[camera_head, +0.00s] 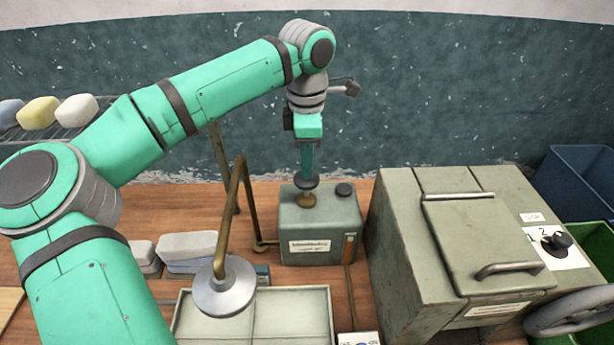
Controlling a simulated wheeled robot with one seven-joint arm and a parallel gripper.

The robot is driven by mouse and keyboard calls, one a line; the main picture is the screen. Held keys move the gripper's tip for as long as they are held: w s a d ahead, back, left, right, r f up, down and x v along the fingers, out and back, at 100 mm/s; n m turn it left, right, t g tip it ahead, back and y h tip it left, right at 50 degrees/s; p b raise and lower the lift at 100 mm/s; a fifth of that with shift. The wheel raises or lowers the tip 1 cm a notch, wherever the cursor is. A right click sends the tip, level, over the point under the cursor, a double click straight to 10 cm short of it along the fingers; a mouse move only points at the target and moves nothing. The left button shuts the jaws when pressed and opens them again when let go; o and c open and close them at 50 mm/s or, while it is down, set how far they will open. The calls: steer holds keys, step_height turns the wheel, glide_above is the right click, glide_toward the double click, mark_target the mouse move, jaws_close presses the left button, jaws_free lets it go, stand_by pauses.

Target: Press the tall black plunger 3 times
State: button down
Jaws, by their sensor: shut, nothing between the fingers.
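The tall black plunger (307,184) stands on a brass collar on top of a grey-green metal box (320,225) at the back middle of the table. A second, lower black knob (344,190) sits to its right on the same box. My gripper (307,174) points straight down over the plunger, fingers shut and empty. Its fingertips are at the plunger's black cap and seem to touch it; I cannot tell for certain from this angle.
A large grey-green cabinet (395,235) with handles and a dial (557,243) stands close at right. A bent brass arm with a metal disc (224,286) rises at left, above a shallow tray (290,315). Grey blocks (187,246) lie left of it.

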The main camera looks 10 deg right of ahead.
steer(key=shift+f, duration=1.3)
steer(key=shift+r, duration=1.9)
steer(key=shift+r, duration=2.5)
